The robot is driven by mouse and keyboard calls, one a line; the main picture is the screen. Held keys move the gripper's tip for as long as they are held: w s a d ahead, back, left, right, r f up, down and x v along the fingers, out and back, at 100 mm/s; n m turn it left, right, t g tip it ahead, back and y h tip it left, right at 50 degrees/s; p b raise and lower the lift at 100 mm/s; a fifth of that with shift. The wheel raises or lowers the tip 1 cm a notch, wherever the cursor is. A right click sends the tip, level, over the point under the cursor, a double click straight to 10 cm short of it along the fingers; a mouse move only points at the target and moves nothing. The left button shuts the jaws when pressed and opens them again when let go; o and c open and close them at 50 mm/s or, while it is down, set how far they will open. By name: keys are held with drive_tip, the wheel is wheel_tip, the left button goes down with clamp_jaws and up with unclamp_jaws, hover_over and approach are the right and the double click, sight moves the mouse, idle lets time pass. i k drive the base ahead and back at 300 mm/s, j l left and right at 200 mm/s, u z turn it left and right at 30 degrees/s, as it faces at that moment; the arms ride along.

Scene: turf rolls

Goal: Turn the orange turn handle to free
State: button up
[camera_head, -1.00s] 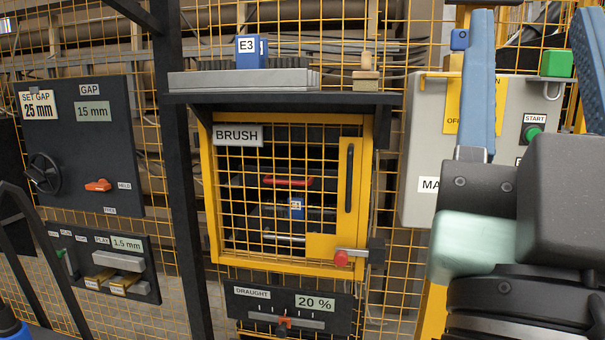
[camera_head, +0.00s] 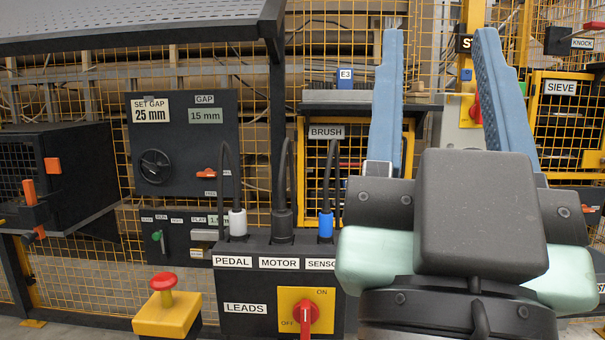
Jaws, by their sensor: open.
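The orange turn handle (camera_head: 206,173) sits on the dark GAP panel (camera_head: 180,130), below the 15 mm display and right of the black handwheel. It lies roughly level. A small label, too small to read surely, is below it; a black cable passes close to its right. My gripper (camera_head: 440,38) is in the right half of the view, its two blue fingers pointing up and wide apart with nothing between them. It is well to the right of the handle and apart from it.
The LEADS box (camera_head: 270,290), with upright cables and a red switch (camera_head: 306,316), stands in front below the panel. A yellow box with a red mushroom button (camera_head: 163,282) is left of it. A dark cabinet (camera_head: 85,170) with orange latches is at left. The BRUSH cage (camera_head: 322,160) is partly hidden.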

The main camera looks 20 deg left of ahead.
sight(209, 173)
drive_tip(key=k+j, duration=0.1)
drive_tip(key=j, duration=0.45)
drive_tip(key=k+j, duration=0.1)
drive_tip(key=j, duration=0.45)
drive_tip(key=k+j, duration=0.1)
drive_tip(key=j, duration=1.05)
drive_tip(key=i+j+u, duration=0.1)
drive_tip(key=i+j, duration=1)
drive_tip(key=i+l, duration=0.15)
drive_tip(key=i, duration=0.2)
drive_tip(key=i+l, duration=0.15)
drive_tip(key=i, duration=0.2)
